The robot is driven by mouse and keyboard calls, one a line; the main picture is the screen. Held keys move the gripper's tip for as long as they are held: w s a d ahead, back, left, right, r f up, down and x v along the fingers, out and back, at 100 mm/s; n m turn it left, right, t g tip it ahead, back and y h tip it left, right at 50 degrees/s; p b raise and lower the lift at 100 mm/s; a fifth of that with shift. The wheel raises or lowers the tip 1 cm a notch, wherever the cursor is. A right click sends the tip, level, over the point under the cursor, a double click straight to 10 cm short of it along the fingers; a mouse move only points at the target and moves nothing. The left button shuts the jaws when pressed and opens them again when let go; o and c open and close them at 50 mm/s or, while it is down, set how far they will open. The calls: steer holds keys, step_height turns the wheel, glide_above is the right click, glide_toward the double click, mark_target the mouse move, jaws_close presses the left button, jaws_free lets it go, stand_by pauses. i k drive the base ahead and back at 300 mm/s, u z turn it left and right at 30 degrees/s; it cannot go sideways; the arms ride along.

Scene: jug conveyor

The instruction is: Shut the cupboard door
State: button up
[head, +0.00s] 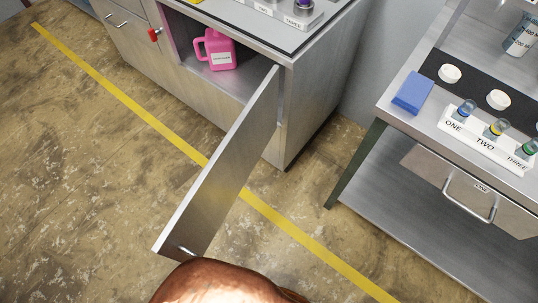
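The cupboard door (222,168) is a flat metal panel standing wide open. It joins the cupboard (292,115) at the right side of the opening and reaches out over the floor toward the bottom of the head view. A small handle (181,251) shows at its free end, near the bottom. Inside the open cupboard a pink jug (218,55) with a white label stands upright on the cupboard's floor. My gripper is not in view.
A red latch or lock (154,35) sits left of the opening. A metal bench (400,125) with a blue block (413,92), labelled vials and a drawer (470,193) stands at the right. The floor left of the door is clear, crossed by a yellow line (120,97).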

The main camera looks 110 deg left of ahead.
mark_target(194, 224)
steer(key=u, duration=2.85)
steer(key=k, duration=1.35)
steer(key=u, duration=1.45)
steer(key=i, duration=0.5)
steer(key=u, duration=0.05)
